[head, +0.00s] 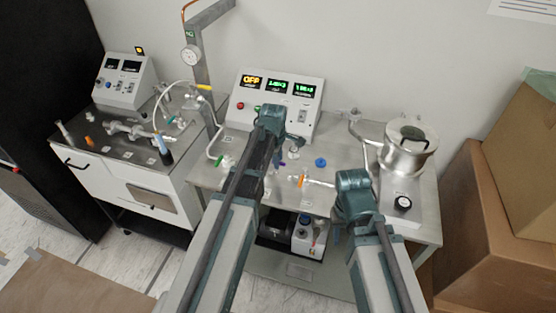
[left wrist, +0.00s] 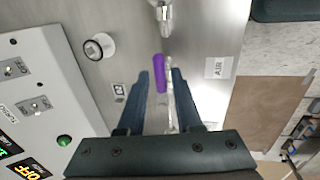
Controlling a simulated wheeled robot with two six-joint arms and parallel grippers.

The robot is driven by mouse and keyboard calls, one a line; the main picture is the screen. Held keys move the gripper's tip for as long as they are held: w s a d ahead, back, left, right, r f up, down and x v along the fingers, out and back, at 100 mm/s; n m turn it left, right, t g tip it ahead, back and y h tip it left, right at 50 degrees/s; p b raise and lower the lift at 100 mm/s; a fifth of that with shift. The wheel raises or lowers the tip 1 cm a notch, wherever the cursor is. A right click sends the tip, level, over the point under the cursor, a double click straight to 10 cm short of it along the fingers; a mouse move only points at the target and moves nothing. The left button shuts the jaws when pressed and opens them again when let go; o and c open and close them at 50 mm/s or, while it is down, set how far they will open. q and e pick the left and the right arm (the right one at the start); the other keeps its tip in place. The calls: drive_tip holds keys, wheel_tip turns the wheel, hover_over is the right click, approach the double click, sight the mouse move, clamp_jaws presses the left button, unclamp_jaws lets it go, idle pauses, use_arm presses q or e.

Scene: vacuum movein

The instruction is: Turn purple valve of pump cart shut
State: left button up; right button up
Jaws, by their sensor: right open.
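The purple valve handle (left wrist: 159,72) shows in the left wrist view as a short upright bar on clear glass tubing. My left gripper (left wrist: 160,72) is open, with one dark finger on each side of the handle and a gap on both sides. In the head view, my left gripper (head: 279,150) is over the steel top of the pump cart (head: 335,163), and my arm hides most of the purple valve there. My right gripper (head: 352,188) is open over the cart's front right and holds nothing visible.
The control box (head: 286,97) with lit displays stands at the cart's back. A metal vessel (head: 408,150) stands on the right. A blue knob (head: 321,162) and an orange valve handle (head: 301,180) are nearby. A second cart (head: 150,185) stands left, cardboard boxes (head: 500,220) right.

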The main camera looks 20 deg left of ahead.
use_arm(q)
clamp_jaws()
idle(1.1)
